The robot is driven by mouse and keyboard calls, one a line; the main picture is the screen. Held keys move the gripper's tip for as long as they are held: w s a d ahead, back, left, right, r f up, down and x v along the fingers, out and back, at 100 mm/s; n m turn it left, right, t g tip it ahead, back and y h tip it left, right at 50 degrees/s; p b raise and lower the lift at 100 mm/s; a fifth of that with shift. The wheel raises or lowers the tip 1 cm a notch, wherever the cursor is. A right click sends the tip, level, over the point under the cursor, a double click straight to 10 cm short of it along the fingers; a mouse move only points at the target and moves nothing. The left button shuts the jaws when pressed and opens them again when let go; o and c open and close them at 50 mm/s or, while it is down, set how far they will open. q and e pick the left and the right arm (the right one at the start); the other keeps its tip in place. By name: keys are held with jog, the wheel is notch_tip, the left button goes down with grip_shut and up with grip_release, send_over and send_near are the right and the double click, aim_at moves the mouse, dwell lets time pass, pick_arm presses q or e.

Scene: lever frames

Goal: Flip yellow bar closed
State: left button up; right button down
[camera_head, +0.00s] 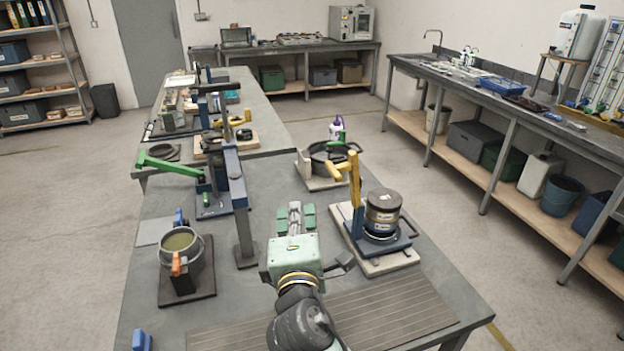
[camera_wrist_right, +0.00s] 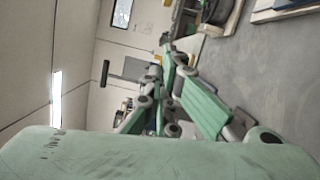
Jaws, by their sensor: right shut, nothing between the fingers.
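The yellow bar (camera_head: 354,180) stands raised, near upright, at the left side of a blue-based fixture (camera_head: 392,246). A short yellow piece sticks out to its left near the top. A dark round canister (camera_head: 383,212) sits on the fixture to the right of the bar. My right gripper (camera_head: 295,214) is pale green, shut and empty, left of the bar and apart from it. Its fingers also show in the wrist view (camera_wrist_right: 178,88), with no yellow bar visible between them. My left gripper is not in view.
A dark pan (camera_head: 328,158) stands behind the yellow bar. A grey post (camera_head: 243,215) with a blue upper part stands left of my right gripper. A pot on a dark board (camera_head: 190,297) is farther left. A ribbed mat (camera_head: 395,308) lies in front, clear on the right.

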pick_arm(q)
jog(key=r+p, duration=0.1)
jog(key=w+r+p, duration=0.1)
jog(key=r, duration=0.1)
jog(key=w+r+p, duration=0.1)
jog(key=p, duration=0.1)
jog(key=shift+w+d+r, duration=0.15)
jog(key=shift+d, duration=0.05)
pick_arm(e)
jog(key=w+d, duration=0.3)
jog(key=w, duration=0.7)
jog(key=shift+w+r, duration=0.25)
jog(key=shift+r, duration=0.2)
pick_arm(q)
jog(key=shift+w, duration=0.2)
pick_arm(e)
jog(key=shift+d+r, duration=0.1)
